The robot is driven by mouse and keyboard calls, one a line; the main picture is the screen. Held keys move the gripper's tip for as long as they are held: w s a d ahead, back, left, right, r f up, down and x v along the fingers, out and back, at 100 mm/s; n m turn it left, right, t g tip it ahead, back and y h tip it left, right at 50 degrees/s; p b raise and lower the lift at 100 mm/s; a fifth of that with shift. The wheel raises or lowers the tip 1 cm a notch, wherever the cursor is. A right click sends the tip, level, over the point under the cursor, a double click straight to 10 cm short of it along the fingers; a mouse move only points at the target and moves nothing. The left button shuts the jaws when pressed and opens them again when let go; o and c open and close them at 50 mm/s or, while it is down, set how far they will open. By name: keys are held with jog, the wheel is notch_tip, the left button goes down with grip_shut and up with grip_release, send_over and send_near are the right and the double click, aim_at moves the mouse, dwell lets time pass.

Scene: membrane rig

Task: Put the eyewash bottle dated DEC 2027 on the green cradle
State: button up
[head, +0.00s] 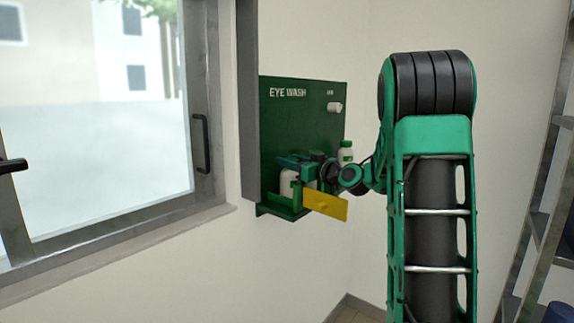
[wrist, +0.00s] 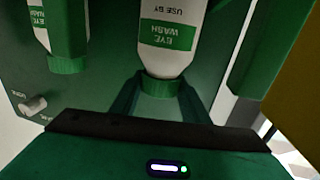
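A white eyewash bottle (head: 287,184) stands at the lower left of the green station; it appears upside down in the wrist view (wrist: 168,40), green cap (wrist: 160,87) nearest me. "USE BY" shows, but the date is cut off. My gripper (head: 292,162) is at its top. In the wrist view its fingers (wrist: 161,88) lie on both sides of the cap; whether they press on it I cannot tell. A second bottle (head: 346,153) stands further right, also in the wrist view (wrist: 62,30), its date unreadable. I cannot clearly pick out the green cradle.
The green EYE WASH panel (head: 290,120) has a white nozzle (head: 334,107) and a low shelf (head: 279,210). A yellow plate (head: 326,205) sticks out beside my gripper. A window (head: 110,130) with a dark handle is at left, a grey rack (head: 540,190) at right.

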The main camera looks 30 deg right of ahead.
jog(key=o, duration=0.4)
jog(key=shift+o, duration=0.2)
jog(key=s+d, duration=0.1)
jog(key=s, duration=0.9)
jog(key=shift+s+d, duration=0.25)
jog(key=shift+d, duration=0.05)
